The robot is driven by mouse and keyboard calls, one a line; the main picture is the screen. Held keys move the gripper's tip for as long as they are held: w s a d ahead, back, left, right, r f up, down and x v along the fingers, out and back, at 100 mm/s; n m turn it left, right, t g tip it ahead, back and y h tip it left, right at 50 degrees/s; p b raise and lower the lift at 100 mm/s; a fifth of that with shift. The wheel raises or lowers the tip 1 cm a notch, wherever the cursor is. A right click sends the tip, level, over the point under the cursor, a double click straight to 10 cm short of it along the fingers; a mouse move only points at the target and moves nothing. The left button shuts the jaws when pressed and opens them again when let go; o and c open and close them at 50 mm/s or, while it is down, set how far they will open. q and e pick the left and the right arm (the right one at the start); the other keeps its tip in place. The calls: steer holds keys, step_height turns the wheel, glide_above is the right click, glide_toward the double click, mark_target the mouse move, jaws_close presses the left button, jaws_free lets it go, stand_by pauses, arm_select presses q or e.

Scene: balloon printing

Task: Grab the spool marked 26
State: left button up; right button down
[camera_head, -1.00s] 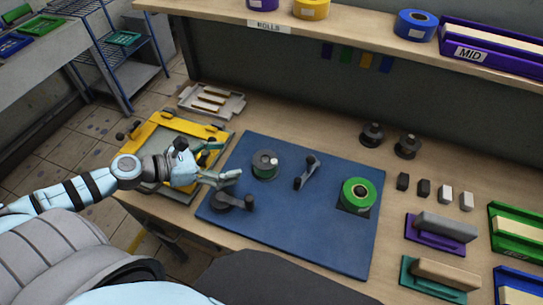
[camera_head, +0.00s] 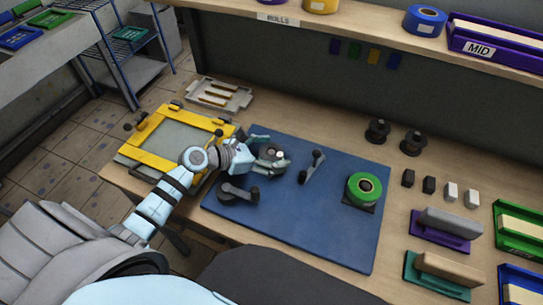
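My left gripper (camera_head: 270,147) reaches in from the left over the blue mat (camera_head: 300,225). Its fingers are spread, one on the far side and one across the near side of a dark spool (camera_head: 266,158). The spool is partly hidden by the gripper; I cannot tell whether the fingers touch it. A green roll (camera_head: 364,188) sits on a dark base at the mat's right. Two dark spools stand behind the mat, one here (camera_head: 377,131) and one beside it (camera_head: 413,143). No number 26 is readable on any spool. My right gripper is not in view.
Dark crank-like parts lie on the mat, one near the middle (camera_head: 312,167) and one at the left (camera_head: 238,192). A yellow frame (camera_head: 150,149) is at the left. Small blocks and stamp-like tools (camera_head: 445,229) stand at the right. A shelf (camera_head: 365,34) overhangs the back.

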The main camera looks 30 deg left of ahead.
arm_select(q)
steer(key=c, duration=1.1)
